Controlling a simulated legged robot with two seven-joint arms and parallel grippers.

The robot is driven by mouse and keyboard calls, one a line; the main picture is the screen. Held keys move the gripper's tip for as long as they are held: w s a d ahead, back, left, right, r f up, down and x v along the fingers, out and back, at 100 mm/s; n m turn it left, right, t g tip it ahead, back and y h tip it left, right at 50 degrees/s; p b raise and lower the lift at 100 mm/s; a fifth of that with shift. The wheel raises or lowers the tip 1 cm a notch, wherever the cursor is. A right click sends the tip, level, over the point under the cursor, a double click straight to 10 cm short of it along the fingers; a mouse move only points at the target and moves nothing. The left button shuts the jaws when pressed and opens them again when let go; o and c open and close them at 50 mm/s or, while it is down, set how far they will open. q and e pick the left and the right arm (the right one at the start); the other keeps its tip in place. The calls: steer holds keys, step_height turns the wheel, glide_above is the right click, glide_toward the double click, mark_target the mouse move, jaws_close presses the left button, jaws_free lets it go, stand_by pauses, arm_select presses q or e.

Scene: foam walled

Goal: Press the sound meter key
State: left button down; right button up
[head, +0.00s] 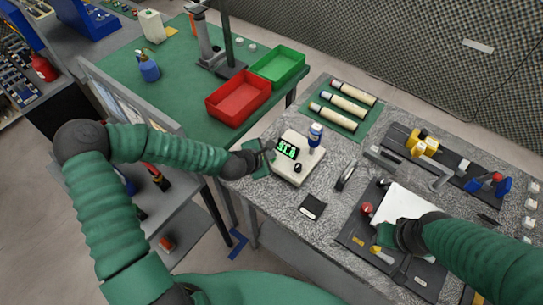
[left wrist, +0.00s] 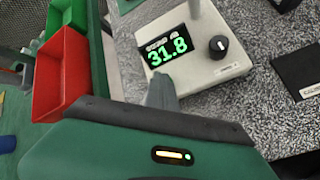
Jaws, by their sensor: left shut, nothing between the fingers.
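The sound meter (head: 296,172) is a pale box on the speckled bench, with a lit screen (head: 288,149), a black knob (head: 298,168) and a blue-and-white upright part (head: 315,135) at its back. My left gripper (head: 270,150) is shut and empty at the meter's left side. Its grey fingertips (left wrist: 161,88) show just below the screen; I cannot tell whether they touch. I cannot make out a separate key. My right gripper (head: 388,236) is by a white sheet; its fingers are unclear.
A red bin (head: 238,99) and a green bin (head: 278,66) stand on the green table behind. Pale cylinders (head: 343,104) lie on a green mat behind the meter. Dark trays with tools fill the right.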

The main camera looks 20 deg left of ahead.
arm_select(q)
steer(key=shift+r, duration=0.3)
step_height(320, 180, up, 6)
steer(key=p, duration=0.6)
